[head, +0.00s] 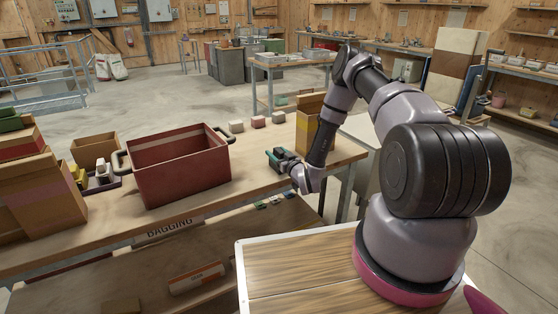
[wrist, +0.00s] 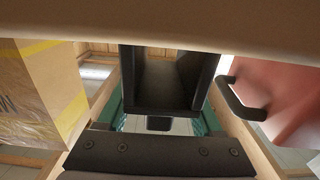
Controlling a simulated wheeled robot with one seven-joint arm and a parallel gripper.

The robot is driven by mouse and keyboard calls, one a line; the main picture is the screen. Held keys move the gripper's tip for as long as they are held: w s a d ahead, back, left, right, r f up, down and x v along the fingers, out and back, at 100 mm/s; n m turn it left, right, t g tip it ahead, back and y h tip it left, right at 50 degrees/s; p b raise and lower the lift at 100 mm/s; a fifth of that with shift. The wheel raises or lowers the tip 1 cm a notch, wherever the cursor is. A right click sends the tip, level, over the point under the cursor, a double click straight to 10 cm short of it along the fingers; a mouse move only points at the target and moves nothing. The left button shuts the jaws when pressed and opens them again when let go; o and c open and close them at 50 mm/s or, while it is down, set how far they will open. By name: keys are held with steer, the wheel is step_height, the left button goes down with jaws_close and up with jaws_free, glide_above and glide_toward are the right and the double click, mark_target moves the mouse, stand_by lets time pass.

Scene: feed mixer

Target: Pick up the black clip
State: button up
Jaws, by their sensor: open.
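In the head view my gripper (head: 272,158), dark with teal parts, is low over the right part of the workbench (head: 232,185), between the red bin and a tall cardboard box. The jaws are open. In the wrist view, teal parts (wrist: 207,122) show on both sides of a dark, blocky shape (wrist: 165,82) in the middle. I cannot tell whether that shape is the black clip or part of my gripper. I cannot make out a black clip for certain in the head view; my gripper and arm may hide it.
The red bin (head: 180,172) with dark handles stands left of my gripper. The cardboard box (head: 309,124) stands close on its right. Several small blocks (head: 258,122) lie along the back edge. Cartons (head: 45,195) crowd the left end. Small coloured items (head: 275,200) lie below the front edge.

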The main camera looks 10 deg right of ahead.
steer(key=shift+w+a, duration=0.15)
steer(key=shift+w, duration=0.45)
jaws_close()
steer(key=shift+r, duration=0.1)
